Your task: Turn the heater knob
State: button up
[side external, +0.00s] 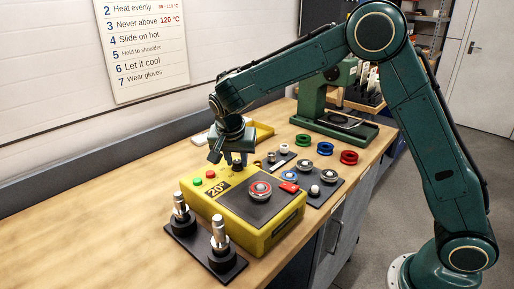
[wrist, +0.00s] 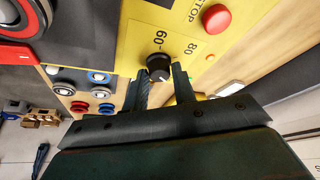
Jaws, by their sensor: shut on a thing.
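The heater is a yellow box (side external: 278,236) on the bench, with a dark top plate holding a ringed part, and a "20°" label. Its black knob (side external: 237,166) is at the far end of the panel, partly hidden by my gripper (side external: 231,157), which points down over it. In the wrist view the round knob (wrist: 158,63) sits on the yellow panel (wrist: 140,38) beside the printed numbers 60 and 80. My gripper (wrist: 160,76) is shut on the knob, one dark finger on each side. The knob's pointer is too small to read surely.
A red STOP button (wrist: 217,18) is close to the knob. A black stand with two metal posts (side external: 209,252) is at the heater's near left. Bearings on a dark tray (side external: 325,195), coloured rings (side external: 349,157) and a green press (side external: 340,125) lie beyond. The left bench is clear.

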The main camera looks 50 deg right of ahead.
aim_at(233, 182)
dwell(0.4)
jog(key=o, duration=1)
jog(key=v, duration=1.4)
jog(key=shift+w, duration=0.1)
